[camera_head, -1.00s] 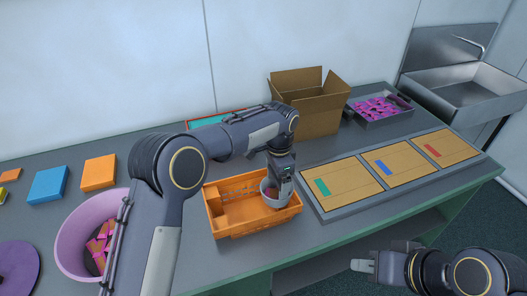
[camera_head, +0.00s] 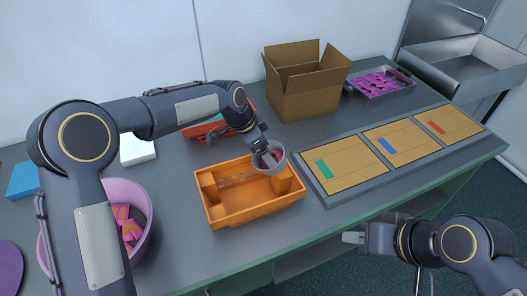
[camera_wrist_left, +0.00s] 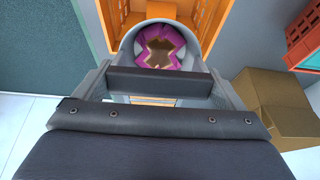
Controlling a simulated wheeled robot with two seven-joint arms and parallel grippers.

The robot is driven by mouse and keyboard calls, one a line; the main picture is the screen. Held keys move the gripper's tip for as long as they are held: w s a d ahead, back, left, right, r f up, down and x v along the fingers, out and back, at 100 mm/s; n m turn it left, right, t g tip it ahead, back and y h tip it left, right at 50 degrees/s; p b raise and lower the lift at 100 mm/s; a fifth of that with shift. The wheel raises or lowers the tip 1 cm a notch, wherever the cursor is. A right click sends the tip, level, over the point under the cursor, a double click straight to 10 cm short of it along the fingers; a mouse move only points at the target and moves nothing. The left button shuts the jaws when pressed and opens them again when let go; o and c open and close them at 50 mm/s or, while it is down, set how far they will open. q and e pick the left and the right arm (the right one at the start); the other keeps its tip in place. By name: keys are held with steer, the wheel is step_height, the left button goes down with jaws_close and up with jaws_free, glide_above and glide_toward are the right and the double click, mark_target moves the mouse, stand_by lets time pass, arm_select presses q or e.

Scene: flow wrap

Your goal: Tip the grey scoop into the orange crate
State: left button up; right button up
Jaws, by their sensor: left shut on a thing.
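The grey scoop (camera_head: 276,166) is at the back right corner of the orange crate (camera_head: 252,210), at about rim height or above. My left gripper (camera_head: 262,148) is shut on it. In the left wrist view, the scoop (camera_wrist_left: 128,48) is in front of the jaws with a pink-and-brown piece inside. The crate (camera_wrist_left: 93,22) lies beyond and around it there. In the head view, the crate's floor shows no pieces in its visible part; the scoop hides the back right corner. My right gripper (camera_head: 353,237) is off the table's front edge; its jaw opening is unclear.
A pink tub (camera_head: 143,200) with several pieces stands at left, partly behind my left arm. A cardboard box (camera_head: 303,95), a red crate (camera_head: 205,133) and a grey tray of pink pieces (camera_head: 380,92) stand behind. A board with three tan panels (camera_head: 345,165) lies right of the orange crate.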

arm_select(q)
steer(key=a+h+b, duration=0.1)
steer(key=h+b, duration=0.1)
steer(key=b, duration=0.5)
steer(key=s+a+f+t+h+b, duration=0.1)
steer(key=h+b, duration=0.1)
steer(key=b, duration=0.5)
steer(key=a+t+h+b, duration=0.1)
steer(key=a+h+b, duration=0.1)
steer(key=b, duration=0.5)
steer(key=shift+s+f+h, duration=0.2)
steer(key=shift+f+h, duration=0.1)
steer(key=shift+h, duration=0.1)
